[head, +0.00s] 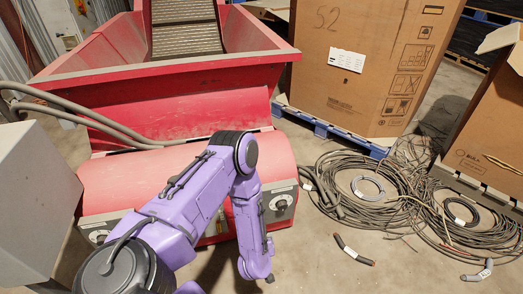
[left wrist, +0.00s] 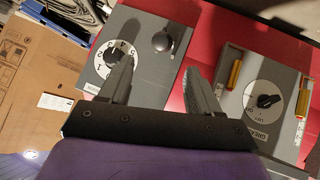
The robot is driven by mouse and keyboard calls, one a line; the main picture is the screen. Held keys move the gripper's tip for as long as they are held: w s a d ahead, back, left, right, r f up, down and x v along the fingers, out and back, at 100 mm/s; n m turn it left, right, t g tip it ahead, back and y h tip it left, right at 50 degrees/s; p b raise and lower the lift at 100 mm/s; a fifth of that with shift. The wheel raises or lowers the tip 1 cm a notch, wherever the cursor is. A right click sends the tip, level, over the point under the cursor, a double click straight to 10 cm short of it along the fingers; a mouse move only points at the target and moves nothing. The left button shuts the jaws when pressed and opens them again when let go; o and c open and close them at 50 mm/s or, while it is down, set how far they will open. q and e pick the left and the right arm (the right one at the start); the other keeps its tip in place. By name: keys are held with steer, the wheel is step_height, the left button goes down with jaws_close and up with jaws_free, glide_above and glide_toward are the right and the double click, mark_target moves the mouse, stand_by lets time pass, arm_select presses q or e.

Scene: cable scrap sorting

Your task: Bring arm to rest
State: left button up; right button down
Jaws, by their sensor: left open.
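My purple left arm (head: 205,185) reaches in from the lower left in front of the red machine (head: 175,165), bends at a dark joint and hangs down. Its gripper fingers cannot be made out clearly in the head view. In the left wrist view my left gripper (left wrist: 160,65) is open, its two grey fingers apart with nothing between them. Beyond the fingers are a grey panel with a numbered dial (left wrist: 113,55) and a black ball knob (left wrist: 162,42), and a second panel with a black dial (left wrist: 266,101) and yellow parts. My right gripper is not in view.
A large cardboard box (head: 365,65) stands on a blue pallet at the back right. Coiled cables (head: 370,190) and short cable pieces (head: 353,250) lie on the floor at right. A grey box-shaped object (head: 35,200) is at the left edge. Thick hoses cross the machine's left side.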

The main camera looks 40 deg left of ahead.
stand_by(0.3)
arm_select(q)
steer(key=s+d+r+m+g+h, duration=0.1)
steer(key=s+d+m+g, duration=0.1)
steer(key=s, duration=0.7)
steer(key=s+d+r+m+g+h, duration=0.1)
steer(key=s+d+g+h, duration=0.1)
steer(key=s, duration=0.7)
step_height(320, 180, up, 21)
steer(key=s+a+m+p, duration=0.1)
steer(key=p, duration=1.8)
steer(key=shift+f+y, duration=0.15)
steer(key=shift+y, duration=0.25)
